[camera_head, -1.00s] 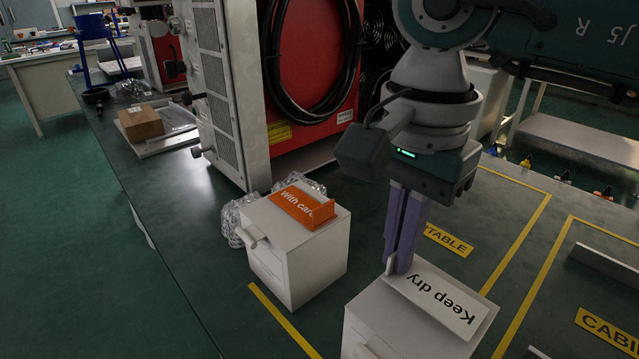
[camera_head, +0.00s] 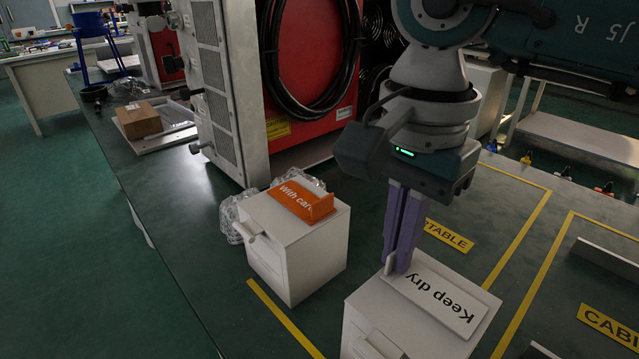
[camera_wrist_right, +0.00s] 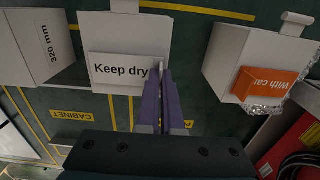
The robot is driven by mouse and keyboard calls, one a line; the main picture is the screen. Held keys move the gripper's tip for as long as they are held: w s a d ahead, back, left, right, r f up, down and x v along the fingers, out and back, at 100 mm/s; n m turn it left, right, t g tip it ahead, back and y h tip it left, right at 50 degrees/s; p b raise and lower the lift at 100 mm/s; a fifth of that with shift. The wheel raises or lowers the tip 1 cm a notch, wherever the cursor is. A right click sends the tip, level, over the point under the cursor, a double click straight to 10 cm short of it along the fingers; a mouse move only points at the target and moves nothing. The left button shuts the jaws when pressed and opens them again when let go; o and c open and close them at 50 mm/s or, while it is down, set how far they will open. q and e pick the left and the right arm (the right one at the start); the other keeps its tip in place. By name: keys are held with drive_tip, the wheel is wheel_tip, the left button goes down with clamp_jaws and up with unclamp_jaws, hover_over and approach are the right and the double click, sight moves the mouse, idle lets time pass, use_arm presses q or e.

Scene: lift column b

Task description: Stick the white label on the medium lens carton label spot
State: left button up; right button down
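The white label (camera_head: 436,295), printed "Keep dry", lies flat along the top of a white carton (camera_head: 393,314); it also shows in the right wrist view (camera_wrist_right: 115,70). I cannot tell whether it fully touches the carton top. The label has a small upright tab at one end. My right gripper (camera_head: 402,268) points down with its purple fingers close together on that tab; in the wrist view the fingertips (camera_wrist_right: 163,80) meet at the label's end. The label spot is not visible. My left gripper is out of view.
A second white carton (camera_head: 300,255) with an orange "With care" label (camera_head: 303,201) stands to the left, bubble wrap behind it. The wrist view shows another carton marked "320 mm" (camera_wrist_right: 45,45). A red-and-grey machine (camera_head: 310,80) stands behind. Yellow-lined table areas lie right.

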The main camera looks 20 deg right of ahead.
idle(0.4)
drive_tip(key=c, duration=1)
unclamp_jaws()
wheel_tip(320, 180, up, 10)
drive_tip(key=shift+f, duration=0.1)
